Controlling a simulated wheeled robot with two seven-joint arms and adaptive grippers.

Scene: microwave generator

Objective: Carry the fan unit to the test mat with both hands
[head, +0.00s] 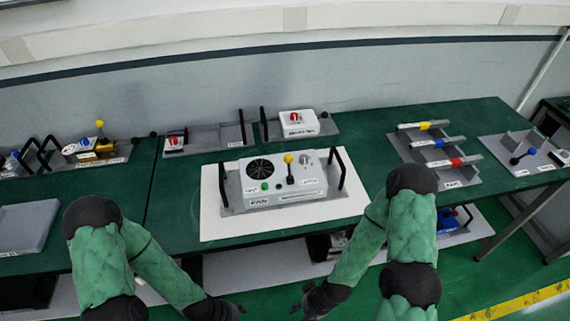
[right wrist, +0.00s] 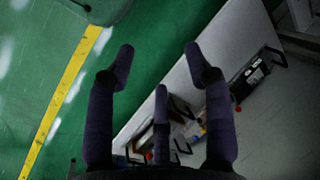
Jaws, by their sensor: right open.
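The fan unit (head: 284,180) is a light grey box with a round black fan grille, a yellow-topped lever and a green button. It sits on a grey base with a black handle at each end. It rests on the white test mat (head: 221,228) on the green table. My left gripper (head: 232,308) is low in front of the table, apart from the unit; its fingers are too small to judge. My right gripper (head: 308,301) is also low in front of the table, and in the right wrist view (right wrist: 160,65) its fingers are spread and empty.
A grey tray with coloured-band cylinders (head: 446,178) lies right of the mat. Behind the mat stand a grey tray (head: 215,138) and a white box with a red knob (head: 299,123). A lower shelf (head: 265,268) holds items under the table.

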